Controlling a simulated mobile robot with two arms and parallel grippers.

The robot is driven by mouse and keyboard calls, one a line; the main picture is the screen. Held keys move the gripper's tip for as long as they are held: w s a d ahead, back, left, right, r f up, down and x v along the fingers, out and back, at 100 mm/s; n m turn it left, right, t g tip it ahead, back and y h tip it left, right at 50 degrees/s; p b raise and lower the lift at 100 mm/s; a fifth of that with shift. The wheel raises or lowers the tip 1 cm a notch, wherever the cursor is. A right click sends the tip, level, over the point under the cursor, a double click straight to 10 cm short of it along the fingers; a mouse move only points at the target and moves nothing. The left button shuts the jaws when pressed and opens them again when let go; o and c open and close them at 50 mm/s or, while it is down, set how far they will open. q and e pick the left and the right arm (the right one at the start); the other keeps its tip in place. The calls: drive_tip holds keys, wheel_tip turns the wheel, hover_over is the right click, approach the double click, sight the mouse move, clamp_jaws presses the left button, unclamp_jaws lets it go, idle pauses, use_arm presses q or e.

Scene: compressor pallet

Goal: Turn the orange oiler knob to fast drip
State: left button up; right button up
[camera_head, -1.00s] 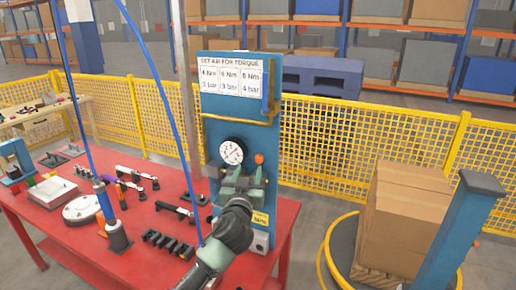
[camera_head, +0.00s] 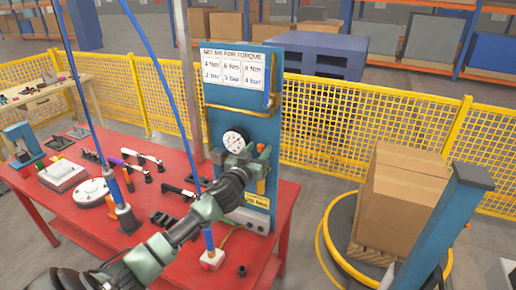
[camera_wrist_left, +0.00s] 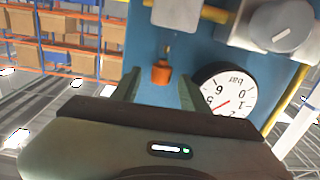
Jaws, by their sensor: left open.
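The orange oiler knob (camera_wrist_left: 161,74) sits on the blue panel (camera_wrist_left: 205,50), left of the white pressure gauge (camera_wrist_left: 228,90) in the left wrist view. It lies just beyond and between the tips of my open left gripper (camera_wrist_left: 160,87), with no visible contact. In the head view, my left gripper (camera_head: 243,160) is at the panel, overlapping the gauge's (camera_head: 235,141) lower right edge. A small orange part (camera_head: 261,148) shows beside the fingers, partly hidden. My right gripper is out of view.
A grey knob with a white mark (camera_wrist_left: 283,27) and a yellow pipe (camera_wrist_left: 290,98) are near the gauge. The red table (camera_head: 140,215) holds several tools and a blue hose (camera_head: 160,70). Boxes (camera_head: 405,205) stand to the right.

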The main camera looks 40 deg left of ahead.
use_arm(q)
drive_tip(key=c, duration=0.9)
clamp_jaws()
drive_tip(key=shift+d+f+n+y+b, duration=0.2)
drive_tip(key=shift+n+y+b, duration=0.4)
drive_tip(key=shift+y+b, duration=0.25)
drive_tip(key=n+g+y+b, duration=0.2)
drive_tip(key=y+b, duration=0.1)
drive_tip(key=b, duration=0.2)
drive_tip(key=n+g+y+b, duration=0.2)
drive_tip(key=n+g+b, duration=0.1)
drive_tip(key=b, duration=0.3)
drive_tip(key=w+d+n+g+y+b, duration=0.1)
drive_tip(key=n+g+y+b, duration=0.1)
drive_tip(key=b, duration=0.4)
drive_tip(key=shift+f+g+y, duration=0.1)
drive_tip(key=shift+g+y, duration=0.2)
drive_tip(key=shift+y, duration=0.55)
drive_tip(key=shift+r+n+g+y+b, duration=0.3)
drive_tip(key=shift+n+g+y+b, duration=0.15)
drive_tip(key=shift+n+b, duration=0.2)
